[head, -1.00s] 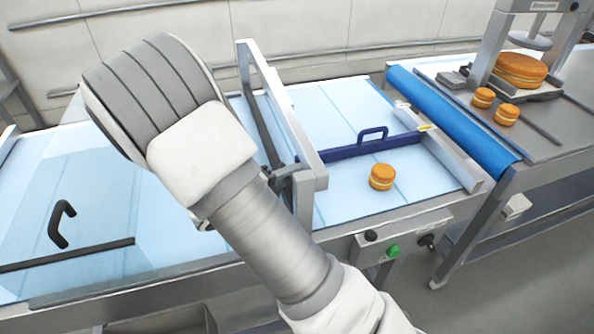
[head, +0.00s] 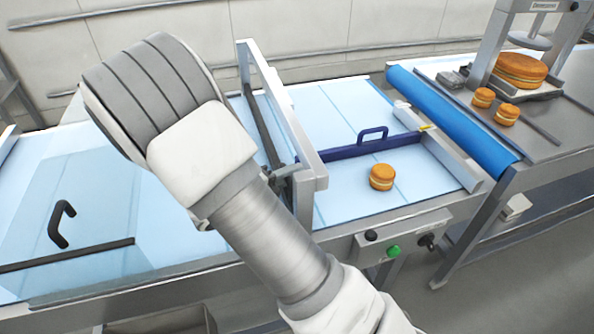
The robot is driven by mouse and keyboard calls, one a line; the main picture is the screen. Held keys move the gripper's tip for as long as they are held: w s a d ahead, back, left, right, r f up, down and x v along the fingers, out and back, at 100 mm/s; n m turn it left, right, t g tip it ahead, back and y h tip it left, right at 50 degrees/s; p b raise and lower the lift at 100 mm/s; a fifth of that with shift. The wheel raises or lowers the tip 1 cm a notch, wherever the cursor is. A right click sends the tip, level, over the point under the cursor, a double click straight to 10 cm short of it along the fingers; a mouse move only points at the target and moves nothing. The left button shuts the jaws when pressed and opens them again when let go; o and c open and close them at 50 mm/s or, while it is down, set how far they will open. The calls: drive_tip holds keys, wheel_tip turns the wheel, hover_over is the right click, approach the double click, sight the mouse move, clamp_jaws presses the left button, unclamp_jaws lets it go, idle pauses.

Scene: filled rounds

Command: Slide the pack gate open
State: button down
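A dark blue bar (head: 345,152) with an upright blue loop handle (head: 373,133) lies across the light blue conveyor, from the metal frame to the right side rail. It looks like the pack gate, though no label is readable. Its right end meets the rail by a small yellow mark (head: 425,128). My arm crosses the left and middle of the view, and no gripper fingers can be made out. A small grey part (head: 285,172) shows between my arm and the frame; I cannot tell whether it belongs to my gripper.
A filled round (head: 382,177) sits on the belt in front of the bar. A metal frame (head: 286,115) rises beside my arm. A clear panel with a black handle (head: 61,224) is at left. A green button (head: 393,251) is on the front. More rounds (head: 507,114) stand right, beyond a blue roller (head: 450,112).

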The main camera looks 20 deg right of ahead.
drive_tip(key=shift+r, duration=0.1)
wheel_tip(320, 180, up, 4)
drive_tip(key=p, duration=0.4)
drive_tip(key=shift+p, duration=0.35)
drive_tip(key=shift+f, duration=0.25)
drive_tip(key=c, duration=1.1)
unclamp_jaws()
drive_tip(key=v, duration=1.7)
drive_tip(key=shift+s+a, duration=0.15)
